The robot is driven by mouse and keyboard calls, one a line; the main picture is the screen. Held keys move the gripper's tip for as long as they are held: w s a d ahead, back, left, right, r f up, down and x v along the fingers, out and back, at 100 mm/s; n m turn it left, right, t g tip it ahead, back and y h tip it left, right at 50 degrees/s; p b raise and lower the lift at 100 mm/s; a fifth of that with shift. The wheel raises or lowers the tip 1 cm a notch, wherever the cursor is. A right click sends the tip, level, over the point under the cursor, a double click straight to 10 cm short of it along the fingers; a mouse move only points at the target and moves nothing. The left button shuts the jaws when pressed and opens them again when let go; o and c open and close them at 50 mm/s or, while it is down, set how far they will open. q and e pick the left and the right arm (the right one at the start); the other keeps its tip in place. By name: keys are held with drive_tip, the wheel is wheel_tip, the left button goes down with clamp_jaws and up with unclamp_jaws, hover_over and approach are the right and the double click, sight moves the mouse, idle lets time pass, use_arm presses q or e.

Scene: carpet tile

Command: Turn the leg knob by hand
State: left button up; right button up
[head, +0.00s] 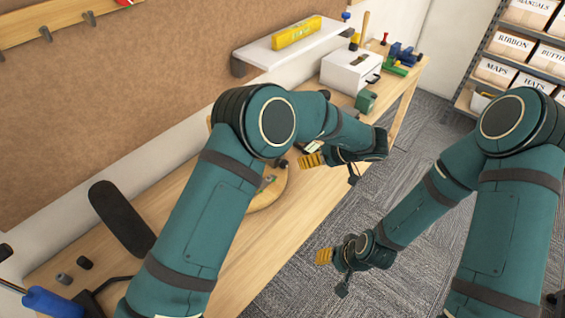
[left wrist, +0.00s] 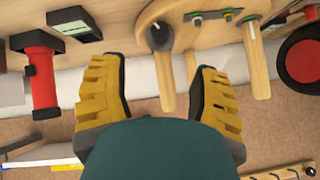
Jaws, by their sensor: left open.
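A round wooden piece (head: 272,192) lies on the workbench (head: 170,215), partly hidden by my left arm. In the left wrist view, a wooden leg (left wrist: 166,82) has a dark round knob (left wrist: 159,36) at its upper end. More wooden legs (left wrist: 257,65) stand out from the same piece to the right. My left gripper (head: 312,160) is above the bench near the round piece. In the left wrist view, its yellow-padded fingers (left wrist: 160,95) are wide apart and empty, with the knob beyond them. My right gripper (head: 325,256) hangs over the carpet beside the bench; its opening is unclear.
A red and black cylinder (left wrist: 43,75), a dark box (left wrist: 75,22) and a red-centred black disc (left wrist: 302,58) lie around the wooden piece. A white drawer box (head: 350,72) stands at the bench's far end. Carpet (head: 300,285) is clear beside the bench.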

sight(286, 164)
use_arm(q)
drive_tip(key=b+x, duration=0.1)
drive_tip(key=x, duration=1.1)
drive_tip(key=shift+a+f, duration=0.2)
drive_tip(key=shift+f, duration=0.05)
clamp_jaws()
